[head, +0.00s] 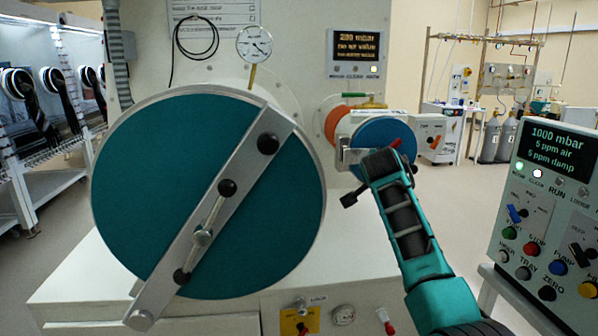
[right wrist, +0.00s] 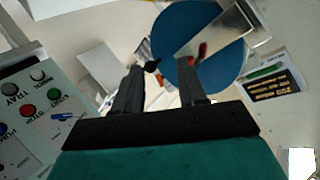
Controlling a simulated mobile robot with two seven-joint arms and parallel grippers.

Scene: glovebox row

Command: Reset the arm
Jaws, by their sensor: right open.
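My right arm comes in from the lower right of the head view, and its teal and black gripper (head: 378,172) is in front of the small blue round door (head: 388,133). In the right wrist view the two dark fingers of this gripper (right wrist: 165,82) stand apart, with a gap between them. I see nothing held there. The blue door (right wrist: 192,22) with its metal bar (right wrist: 222,35) lies beyond the fingertips. A red tip (right wrist: 201,50) shows by one finger; I cannot tell whether it touches. My left gripper is out of view.
A large teal round door (head: 145,190) with a slanted metal bar (head: 245,165) fills the left. A control panel (head: 545,215) with several buttons and a display stands close on the right. A gauge (head: 254,44) and a display (head: 358,47) are above. Open floor (head: 455,190) lies behind.

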